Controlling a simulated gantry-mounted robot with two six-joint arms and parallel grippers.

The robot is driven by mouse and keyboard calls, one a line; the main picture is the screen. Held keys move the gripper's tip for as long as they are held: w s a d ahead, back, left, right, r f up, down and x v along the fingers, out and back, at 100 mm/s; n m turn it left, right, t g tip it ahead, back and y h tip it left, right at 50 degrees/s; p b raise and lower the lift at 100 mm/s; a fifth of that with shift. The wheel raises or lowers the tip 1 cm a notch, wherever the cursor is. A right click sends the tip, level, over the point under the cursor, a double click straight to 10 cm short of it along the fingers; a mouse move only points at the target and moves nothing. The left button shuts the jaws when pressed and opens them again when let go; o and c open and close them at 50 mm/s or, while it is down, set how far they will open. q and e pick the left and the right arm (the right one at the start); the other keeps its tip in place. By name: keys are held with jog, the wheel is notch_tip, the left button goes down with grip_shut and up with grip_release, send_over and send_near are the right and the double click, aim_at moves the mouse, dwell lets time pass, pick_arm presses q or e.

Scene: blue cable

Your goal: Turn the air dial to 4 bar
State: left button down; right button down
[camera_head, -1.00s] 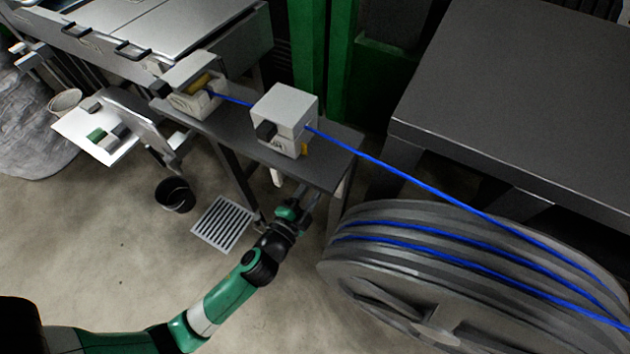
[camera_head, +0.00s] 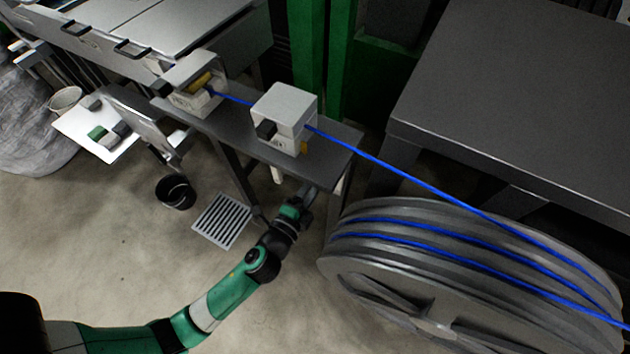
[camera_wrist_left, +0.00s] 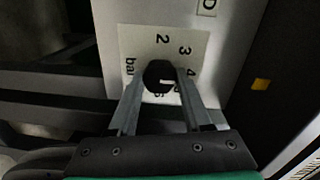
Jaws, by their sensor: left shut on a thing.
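The black air dial (camera_wrist_left: 158,73) sits on a white scale plate (camera_wrist_left: 140,42) in the left wrist view. The plate reads "bar" at the left, with 2 and 3 above and 4 at the right; lower numbers are partly covered. A small white mark shows on the dial's lower right, but I cannot tell its exact reading. My left gripper (camera_wrist_left: 161,80) is shut on the dial, one finger on each side. In the head view my left gripper (camera_head: 307,190) is at the front edge of the bench, and the dial is hidden there. My right gripper is not in view.
A grey bench (camera_head: 245,140) carries a white box (camera_head: 284,112) and a clamp-like block (camera_head: 196,96). A blue cable (camera_head: 395,168) runs from them to a large drum (camera_head: 375,270) at right. A black bucket (camera_head: 175,193) and floor grate (camera_head: 222,221) lie left of my arm.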

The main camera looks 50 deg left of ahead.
pick_arm(q)
jog(key=shift+c, duration=1.7)
grip_release()
jog(key=shift+s, duration=0.1)
jog(key=f+b+v, duration=0.1)
jog(key=v, duration=1)
jog(key=shift+s+r, duration=0.25)
jog(key=shift+r, duration=0.25)
jog(key=shift+d, duration=0.1)
